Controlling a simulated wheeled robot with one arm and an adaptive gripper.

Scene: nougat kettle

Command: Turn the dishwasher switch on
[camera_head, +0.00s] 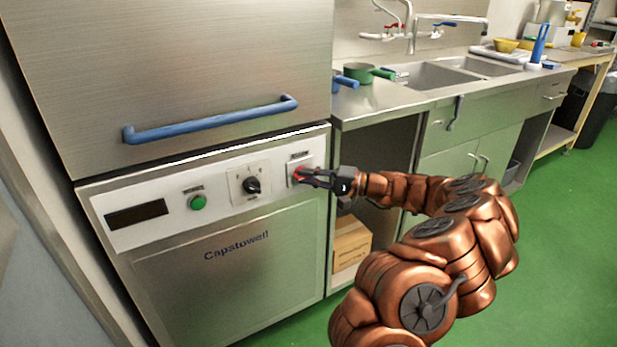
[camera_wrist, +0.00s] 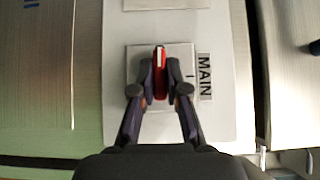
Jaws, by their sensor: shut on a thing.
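The dishwasher (camera_head: 290,238) has a white control panel (camera_head: 155,234) along its upper front. At the panel's right end is a red switch (camera_head: 300,173) on a pale plate. In the wrist view the red switch (camera_wrist: 160,62) stands on a square plate next to a "MAIN" label (camera_wrist: 205,76). My gripper (camera_head: 307,176) reaches the panel from the right. In the wrist view my gripper (camera_wrist: 160,85) is shut on the switch, one finger on each side. The fingers partly hide the switch in the head view.
The panel also has a black knob (camera_head: 252,185), a green button (camera_head: 198,202) and a dark display (camera_head: 136,215). A blue handle (camera_head: 210,121) juts out above. A steel sink counter (camera_head: 380,105) with a green pan (camera_head: 362,73) stands right. Green floor (camera_head: 560,230) is clear.

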